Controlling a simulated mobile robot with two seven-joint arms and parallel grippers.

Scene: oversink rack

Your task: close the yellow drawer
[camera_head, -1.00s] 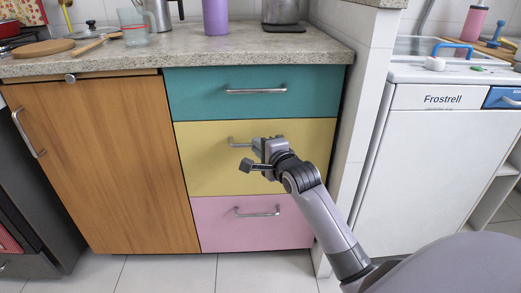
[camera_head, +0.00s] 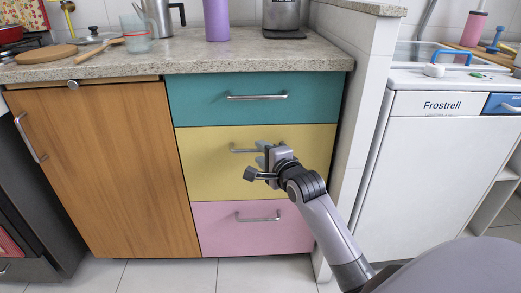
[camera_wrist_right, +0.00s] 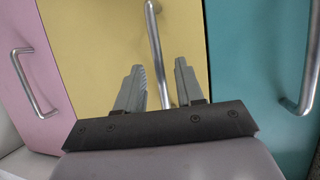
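The yellow drawer (camera_head: 212,177) is the middle front of the cabinet, between the teal drawer (camera_head: 215,108) and the pink drawer (camera_head: 225,236). Its front looks about flush with its neighbours; I cannot tell whether a small gap is left. My right gripper (camera_head: 264,154) is at the yellow drawer's metal bar handle (camera_head: 242,151) and hides its right part. In the right wrist view, the right gripper (camera_wrist_right: 158,67) has its fingers apart, with the handle (camera_wrist_right: 153,28) running between them in front of the yellow face (camera_wrist_right: 95,35). Contact is not clear. My left gripper is not in view.
A wooden cabinet door (camera_head: 105,175) adjoins the drawers on the left. Above is a stone countertop (camera_head: 235,60) with a purple cylinder (camera_head: 216,20) and a glass (camera_head: 137,38). A white appliance (camera_head: 430,165) stands to the right. The floor in front is clear.

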